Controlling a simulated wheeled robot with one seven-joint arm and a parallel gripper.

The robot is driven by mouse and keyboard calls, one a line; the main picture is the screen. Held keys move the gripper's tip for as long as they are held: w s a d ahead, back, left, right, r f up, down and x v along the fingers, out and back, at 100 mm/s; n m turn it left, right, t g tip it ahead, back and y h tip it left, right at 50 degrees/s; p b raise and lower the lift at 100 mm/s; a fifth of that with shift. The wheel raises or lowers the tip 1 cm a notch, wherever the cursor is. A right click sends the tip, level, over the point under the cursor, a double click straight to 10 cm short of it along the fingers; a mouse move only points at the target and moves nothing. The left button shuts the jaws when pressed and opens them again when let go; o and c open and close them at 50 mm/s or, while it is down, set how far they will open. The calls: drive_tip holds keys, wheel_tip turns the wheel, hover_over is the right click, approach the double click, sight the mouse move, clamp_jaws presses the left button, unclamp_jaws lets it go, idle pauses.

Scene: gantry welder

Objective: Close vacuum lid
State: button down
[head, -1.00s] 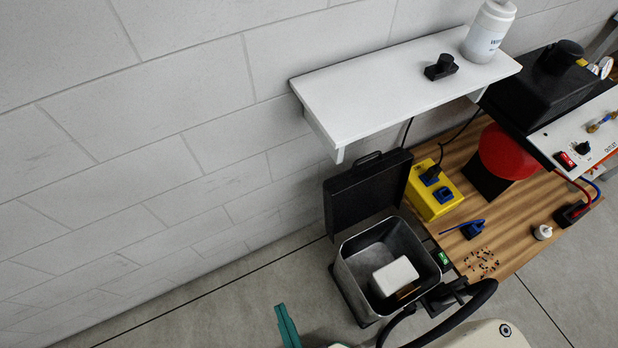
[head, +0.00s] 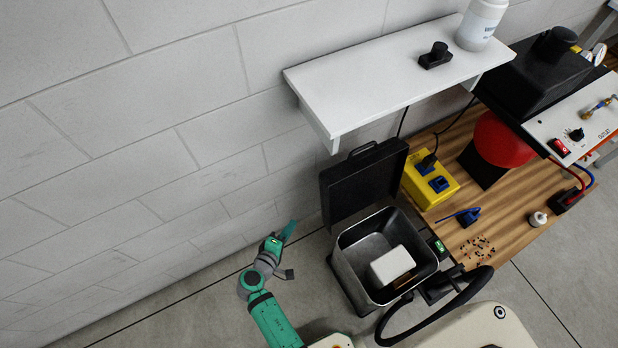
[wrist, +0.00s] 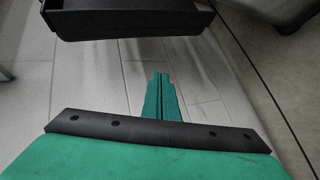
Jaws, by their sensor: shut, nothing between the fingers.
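The vacuum's black lid (head: 362,186) stands open, tilted up on the wall side of the vacuum bin (head: 350,272). The bin is a grey metal box with an open top and a white block (head: 391,266) inside. My gripper (head: 290,229) is left of the lid, apart from it, near the wall. In the wrist view my gripper's green fingers (wrist: 160,92) are together with nothing between them. A black tray-like part, which looks like the lid (wrist: 125,22), shows beyond them at the top.
A white shelf (head: 385,80) juts from the wall above the lid. A wooden bench (head: 500,215) with a yellow socket box (head: 430,183) stands right of the bin. A black hose (head: 440,318) curves in front. The floor left of the bin is clear.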

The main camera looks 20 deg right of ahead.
drive_tip(key=w+d+r+m+g+h, duration=0.1)
drive_tip(key=w+d+r+h, duration=0.1)
drive_tip(key=w+r+h, duration=0.6)
drive_tip(key=w+d+r+y, duration=0.25)
drive_tip(key=w+d, duration=0.25)
drive_tip(key=d, duration=0.4)
drive_tip(key=shift+g+h, duration=0.25)
drive_tip(key=shift+g, duration=0.05)
drive_tip(key=shift+s+d+r, duration=0.1)
drive_tip(key=shift+s+r, duration=0.2)
drive_tip(key=shift+s, duration=0.7)
drive_tip(key=shift+s+r, duration=0.25)
drive_tip(key=shift+s, duration=0.7)
